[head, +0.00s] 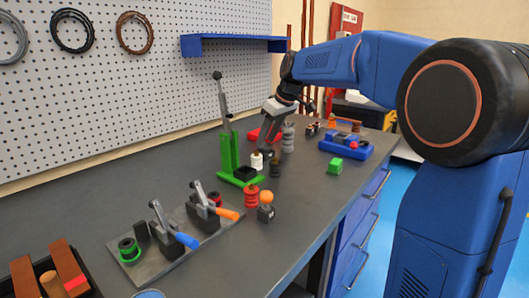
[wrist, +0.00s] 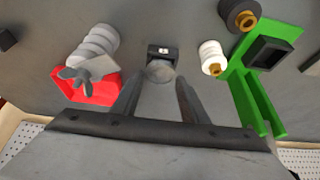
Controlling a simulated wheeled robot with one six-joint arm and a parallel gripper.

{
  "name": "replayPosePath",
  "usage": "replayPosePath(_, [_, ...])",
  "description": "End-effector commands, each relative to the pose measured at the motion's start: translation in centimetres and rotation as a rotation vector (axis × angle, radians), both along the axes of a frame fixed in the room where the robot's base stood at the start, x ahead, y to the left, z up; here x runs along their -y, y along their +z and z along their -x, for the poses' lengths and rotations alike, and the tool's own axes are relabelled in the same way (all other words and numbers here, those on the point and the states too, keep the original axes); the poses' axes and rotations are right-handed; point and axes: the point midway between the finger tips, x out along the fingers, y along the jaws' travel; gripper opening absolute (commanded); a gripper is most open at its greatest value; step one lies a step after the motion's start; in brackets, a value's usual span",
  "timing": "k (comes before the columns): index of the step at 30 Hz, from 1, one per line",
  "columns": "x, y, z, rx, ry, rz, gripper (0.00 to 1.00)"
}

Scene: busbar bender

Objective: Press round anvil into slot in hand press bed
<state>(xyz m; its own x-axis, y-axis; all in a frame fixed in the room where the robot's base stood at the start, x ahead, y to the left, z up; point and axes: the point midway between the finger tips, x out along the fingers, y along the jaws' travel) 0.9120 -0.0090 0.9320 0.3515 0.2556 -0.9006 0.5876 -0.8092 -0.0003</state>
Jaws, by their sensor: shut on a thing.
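The green hand press (head: 229,155) stands upright on the bench with its lever raised. Its bed carries a black square block with a dark recess (head: 245,174), also seen at the right of the wrist view (wrist: 268,53). My gripper (wrist: 160,82) is shut on the round anvil (wrist: 160,70), a grey rounded piece with a dark block end, held between the fingertips. In the wrist view the anvil is left of the press bed and apart from it. In the head view my gripper (head: 268,150) is just right of the press, and the anvil is hard to make out.
A white insulator (wrist: 212,58) stands between anvil and press bed, with a dark one (wrist: 240,15) nearby. A grey ribbed stack (wrist: 95,45) and red tray (wrist: 90,88) lie left. Toggle clamps (head: 175,230) and an orange-ball block (head: 266,212) are nearer the front.

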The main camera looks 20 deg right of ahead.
Motion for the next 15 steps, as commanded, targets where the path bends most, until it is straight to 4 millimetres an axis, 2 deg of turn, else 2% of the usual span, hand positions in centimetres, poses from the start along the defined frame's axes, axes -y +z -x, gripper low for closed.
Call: replayPosePath(15, [0.0,1.3,0.0,0.002,0.000,0.000,0.09])
